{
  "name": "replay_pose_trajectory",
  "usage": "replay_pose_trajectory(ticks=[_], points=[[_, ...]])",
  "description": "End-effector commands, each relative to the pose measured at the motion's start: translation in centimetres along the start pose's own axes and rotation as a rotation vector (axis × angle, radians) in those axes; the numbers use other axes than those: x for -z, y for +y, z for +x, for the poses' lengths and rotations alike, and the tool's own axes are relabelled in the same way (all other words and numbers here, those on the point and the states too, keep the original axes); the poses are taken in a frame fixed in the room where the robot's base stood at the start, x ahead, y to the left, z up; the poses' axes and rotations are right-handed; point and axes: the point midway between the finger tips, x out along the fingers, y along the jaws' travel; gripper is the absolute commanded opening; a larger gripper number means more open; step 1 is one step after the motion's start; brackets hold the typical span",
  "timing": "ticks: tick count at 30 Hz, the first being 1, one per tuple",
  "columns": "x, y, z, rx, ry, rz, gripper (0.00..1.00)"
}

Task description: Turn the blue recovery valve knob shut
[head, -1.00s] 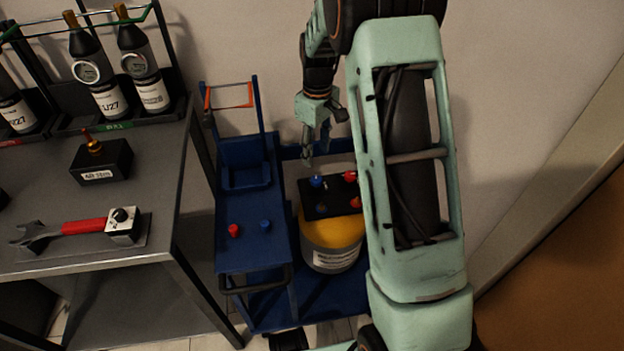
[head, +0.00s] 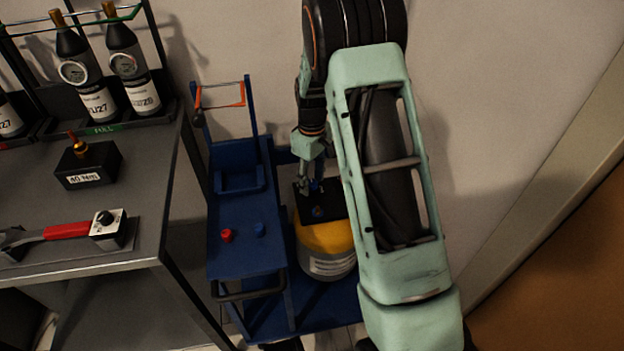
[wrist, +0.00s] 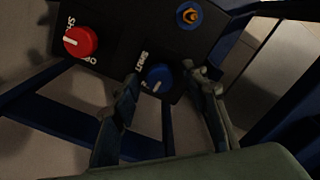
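The blue valve knob (wrist: 157,77) sits on a black valve block in the wrist view, with a white pointer line and partly hidden white lettering beside it. My gripper (wrist: 168,80) is open, its fingers on either side of the blue knob with gaps visible. Contact with the knob does not show. In the head view my gripper (head: 313,186) reaches down to the black block (head: 328,207) on top of the yellow-topped grey cylinder (head: 322,238). The knob is mostly hidden there by the fingers.
A red knob (wrist: 80,42) and a brass fitting with a blue ring (wrist: 189,15) are on the same block. A blue cart (head: 245,250) with small red and blue caps stands left of the cylinder. A grey bench (head: 140,215) is further left.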

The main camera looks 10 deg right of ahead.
Motion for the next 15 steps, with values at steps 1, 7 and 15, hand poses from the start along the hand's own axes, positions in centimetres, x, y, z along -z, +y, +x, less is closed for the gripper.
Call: replay_pose_trajectory(ticks=[1, 7, 15], points=[[-0.01, 0.00, -0.01, 0.000, 0.000, 0.000, 0.34], [-0.01, 0.01, -0.02, 0.000, 0.000, 0.000, 0.12], [-0.01, 0.01, -0.05, 0.000, 0.000, 0.006, 0.00]])
